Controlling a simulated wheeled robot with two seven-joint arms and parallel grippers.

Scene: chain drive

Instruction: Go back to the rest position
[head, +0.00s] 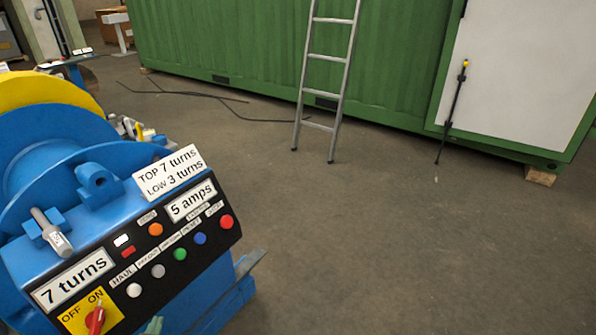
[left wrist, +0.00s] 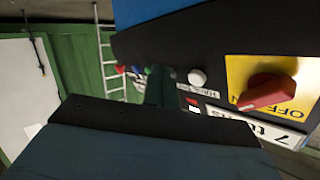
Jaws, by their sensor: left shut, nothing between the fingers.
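My left gripper (head: 154,326) shows only as a small grey-green tip at the bottom edge of the head view, just in front of the control panel's lower edge. In the left wrist view the shut fingers (left wrist: 161,88) are dark, hold nothing, and lie near the panel's white button (left wrist: 197,77). Whether they touch the panel cannot be told. The black control panel (head: 142,277) is on a blue machine (head: 60,250) at the left. It carries several coloured buttons and a red rotary switch (head: 95,320) on a yellow OFF/ON plate (head: 75,318). My right gripper is not in view.
A metal bolt-like pin (head: 50,232) stands on top of the blue machine. A ladder (head: 325,90) leans against a green container (head: 230,50). A black rod (head: 452,110) stands at the right by a white panel. The floor (head: 400,250) right of the machine is clear.

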